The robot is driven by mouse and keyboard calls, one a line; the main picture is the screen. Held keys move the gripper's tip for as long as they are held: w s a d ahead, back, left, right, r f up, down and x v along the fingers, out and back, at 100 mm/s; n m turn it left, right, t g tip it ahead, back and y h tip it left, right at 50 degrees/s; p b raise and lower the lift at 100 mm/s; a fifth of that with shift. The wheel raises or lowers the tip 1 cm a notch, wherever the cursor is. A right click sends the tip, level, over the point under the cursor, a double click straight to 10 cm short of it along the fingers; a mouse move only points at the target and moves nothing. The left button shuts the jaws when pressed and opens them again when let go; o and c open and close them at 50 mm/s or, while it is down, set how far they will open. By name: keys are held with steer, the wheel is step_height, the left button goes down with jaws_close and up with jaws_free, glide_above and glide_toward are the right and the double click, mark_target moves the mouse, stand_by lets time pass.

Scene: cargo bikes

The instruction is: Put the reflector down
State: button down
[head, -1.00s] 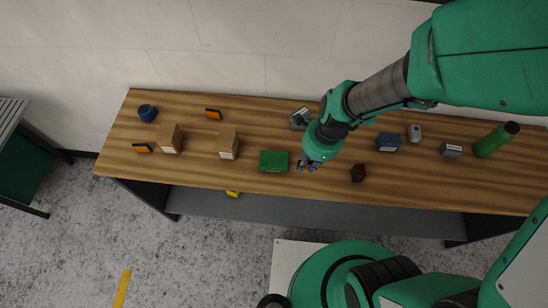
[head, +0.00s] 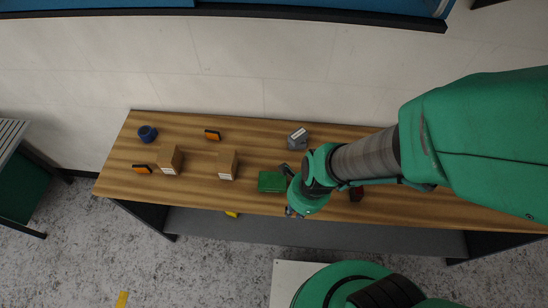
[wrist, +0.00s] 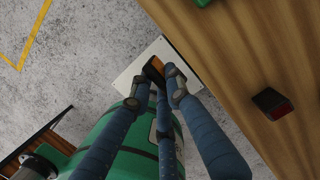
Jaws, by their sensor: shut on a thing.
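My gripper (wrist: 157,82) is shut on a black and orange reflector (wrist: 154,67) in the wrist view. The reflector is held at the fingertips, with the pale top of my base and the floor below. The held reflector is too small to make out clearly there. Two similar orange and black reflectors lie on the bench's left part, one at the back (head: 212,135) and one nearer the front (head: 141,169).
A green box (head: 271,182) is close to my gripper. Two cardboard boxes (head: 170,160) (head: 228,165), a blue round item (head: 147,133) and a grey box (head: 298,139) stand on the bench. A dark red item (wrist: 272,103) lies right of my gripper.

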steer(key=w+a, duration=0.2)
steer(key=w, duration=0.2)
steer(key=w+a+f, duration=0.1)
steer(key=w+a, duration=0.2)
steer(key=w, duration=0.2)
steer(key=w+a+b, duration=0.1)
steer(key=w+a, duration=0.2)
steer(key=w, duration=0.1)
steer(key=shift+w+a+f, duration=0.1)
steer(key=shift+w+f, duration=0.15)
steer(key=shift+w, duration=0.15)
steer(key=shift+f+b, duration=0.5)
steer(key=shift+f, duration=1.25)
steer(key=shift+f, duration=0.15)
steer(key=c, duration=1.7)
jaws_free()
steer(key=shift+o, duration=0.2)
step_height(320, 180, up, 12)
steer(key=d+p, duration=0.1)
steer(key=p, duration=0.1)
steer(key=shift+d, duration=0.4)
